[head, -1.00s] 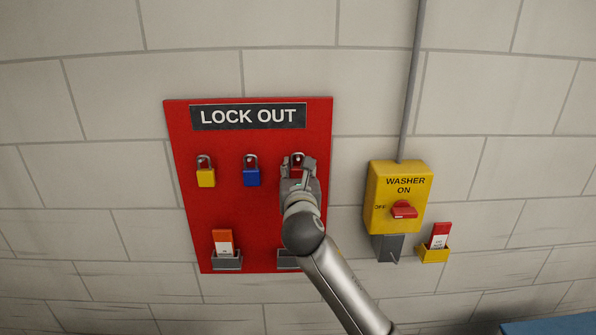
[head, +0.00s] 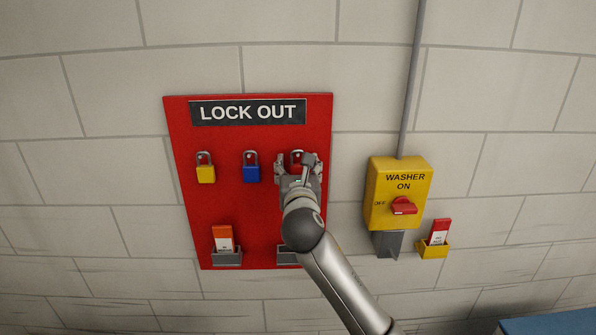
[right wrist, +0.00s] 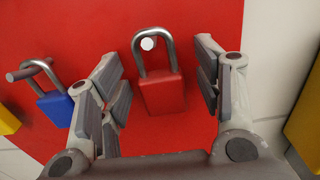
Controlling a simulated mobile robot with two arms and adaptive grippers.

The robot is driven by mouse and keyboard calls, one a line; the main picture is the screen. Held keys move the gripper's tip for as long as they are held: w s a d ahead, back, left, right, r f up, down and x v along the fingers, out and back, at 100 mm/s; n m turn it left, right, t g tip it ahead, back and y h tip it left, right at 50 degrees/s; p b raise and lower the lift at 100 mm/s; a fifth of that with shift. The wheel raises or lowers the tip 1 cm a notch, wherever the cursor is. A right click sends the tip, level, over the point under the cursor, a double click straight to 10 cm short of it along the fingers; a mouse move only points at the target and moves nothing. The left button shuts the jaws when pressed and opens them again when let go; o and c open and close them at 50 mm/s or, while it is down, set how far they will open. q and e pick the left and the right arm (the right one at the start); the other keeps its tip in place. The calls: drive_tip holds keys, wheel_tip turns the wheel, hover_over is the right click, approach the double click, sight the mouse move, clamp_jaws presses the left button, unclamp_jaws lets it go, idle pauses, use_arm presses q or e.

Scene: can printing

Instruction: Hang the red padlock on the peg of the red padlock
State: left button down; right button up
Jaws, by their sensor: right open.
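The red padlock (right wrist: 163,92) hangs by its grey shackle on a peg (right wrist: 148,43) of the red lockout board (head: 230,208). In the head view the padlock (head: 297,157) shows only in part, at the right of the padlock row, behind my gripper. My right gripper (head: 298,163) is open in front of it. In the right wrist view my open fingers (right wrist: 165,82) stand on both sides of the padlock, apart from it. My left gripper is not in view.
A blue padlock (head: 251,172) and a yellow padlock (head: 206,173) hang to the left. Two grey tag holders (head: 227,259) sit low on the board. A yellow washer switch box (head: 398,187) and a yellow tag holder (head: 433,250) are on the wall to the right.

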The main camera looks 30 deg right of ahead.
drive_tip(key=v, duration=1.2)
drive_tip(key=w+a+f+m+g+y+b, duration=0.1)
drive_tip(key=w+f+m+y+b, duration=0.15)
drive_tip(key=f, duration=1.05)
drive_tip(key=w+a+f+m+g+y+b, duration=0.1)
drive_tip(key=w+f+g+b, duration=0.15)
drive_tip(key=f, duration=1.05)
drive_tip(key=s+a+f+m+g+y+b, duration=0.1)
drive_tip(key=s+f+m+g+y+b, duration=0.2)
drive_tip(key=f, duration=1.2)
drive_tip(key=s+a+f+m+g, duration=0.1)
drive_tip(key=s+f+m, duration=0.3)
drive_tip(key=f, duration=1.2)
drive_tip(key=s+a+f+m+g+y+b, duration=0.15)
drive_tip(key=s+f+m, duration=0.35)
drive_tip(key=s+f, duration=0.8)
drive_tip(key=s+a+f+m+g+y+b, duration=0.1)
drive_tip(key=s+a+f+m+g+b, duration=0.15)
drive_tip(key=s+f+m, duration=0.75)
drive_tip(key=s+f+m+g+b, duration=0.1)
drive_tip(key=s+f, duration=0.4)
drive_tip(key=s, duration=0.4)
drive_tip(key=s+f+g+b, duration=0.1)
drive_tip(key=s+f, duration=0.3)
drive_tip(key=s, duration=0.6)
drive_tip(key=shift+a+f+m+g+y, duration=0.3)
drive_tip(key=shift+a+f+m+g, duration=0.05)
drive_tip(key=shift+f, duration=0.05)
